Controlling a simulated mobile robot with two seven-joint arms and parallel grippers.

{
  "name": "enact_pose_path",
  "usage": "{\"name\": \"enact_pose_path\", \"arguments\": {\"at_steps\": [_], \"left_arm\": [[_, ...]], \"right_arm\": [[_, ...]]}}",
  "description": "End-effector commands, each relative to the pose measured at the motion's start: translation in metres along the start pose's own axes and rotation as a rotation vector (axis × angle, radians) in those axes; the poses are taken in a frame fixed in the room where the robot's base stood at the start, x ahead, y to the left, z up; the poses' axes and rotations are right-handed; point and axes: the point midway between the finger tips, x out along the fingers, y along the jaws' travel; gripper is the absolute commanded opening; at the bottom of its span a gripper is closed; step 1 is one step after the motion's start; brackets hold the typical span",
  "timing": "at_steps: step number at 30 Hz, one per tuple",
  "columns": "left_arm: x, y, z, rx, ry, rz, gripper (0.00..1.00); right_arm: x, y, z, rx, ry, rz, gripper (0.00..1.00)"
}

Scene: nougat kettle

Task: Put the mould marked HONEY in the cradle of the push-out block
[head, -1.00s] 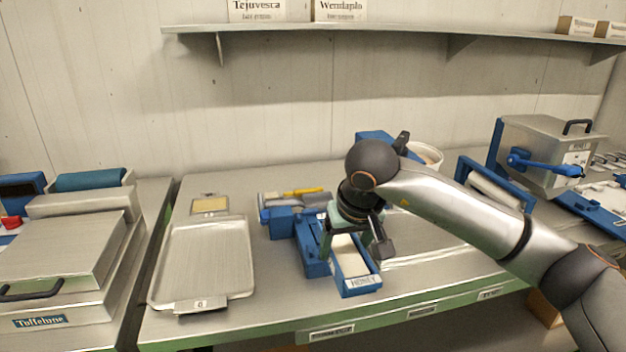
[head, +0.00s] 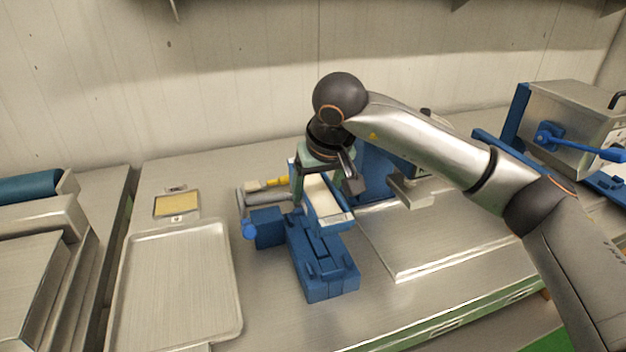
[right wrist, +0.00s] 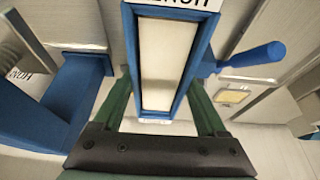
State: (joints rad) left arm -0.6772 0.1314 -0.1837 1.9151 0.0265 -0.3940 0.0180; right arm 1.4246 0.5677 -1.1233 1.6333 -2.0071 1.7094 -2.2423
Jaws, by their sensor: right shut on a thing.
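My right gripper (head: 325,195) is shut on a blue mould (head: 330,222) with a pale filling. The mould also shows between the fingers in the right wrist view (right wrist: 168,70). Its near-end label is cut off there and too small to read in the head view. The blue push-out block (head: 325,275), with a blue knob on its left side, stands on the bench. The mould is over or just behind the block's far part, which it hides. I cannot tell whether they touch. My left gripper is not in view.
A metal tray (head: 180,285) lies left of the block, with a small yellow slab (head: 176,205) behind it. A yellow-handled tool (head: 268,184) lies behind the block. Another blue fixture (head: 378,172) stands close right of my gripper. A flat plate (head: 450,240) lies to the right.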

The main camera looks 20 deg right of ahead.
Motion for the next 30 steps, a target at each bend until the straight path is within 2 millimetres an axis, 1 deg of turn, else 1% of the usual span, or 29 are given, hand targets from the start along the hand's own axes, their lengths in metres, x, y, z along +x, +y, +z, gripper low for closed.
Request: {"name": "enact_pose_path", "arguments": {"at_steps": [8,11,15,21,24,30], "left_arm": [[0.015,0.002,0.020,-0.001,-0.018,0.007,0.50],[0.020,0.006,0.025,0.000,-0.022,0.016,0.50],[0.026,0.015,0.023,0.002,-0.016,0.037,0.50],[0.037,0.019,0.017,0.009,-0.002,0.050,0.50],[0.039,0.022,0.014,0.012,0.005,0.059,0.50],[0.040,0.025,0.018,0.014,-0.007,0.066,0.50]], "right_arm": [[0.028,0.000,0.011,0.000,0.001,-0.002,0.00],[0.038,0.000,0.016,0.000,0.003,-0.002,0.00],[0.053,0.000,0.022,0.000,0.004,-0.002,0.00],[0.069,0.000,0.028,0.000,0.004,-0.001,0.00],[0.074,0.000,0.030,0.000,0.004,-0.002,0.00],[0.078,0.000,0.032,0.000,0.004,-0.002,0.00]]}}
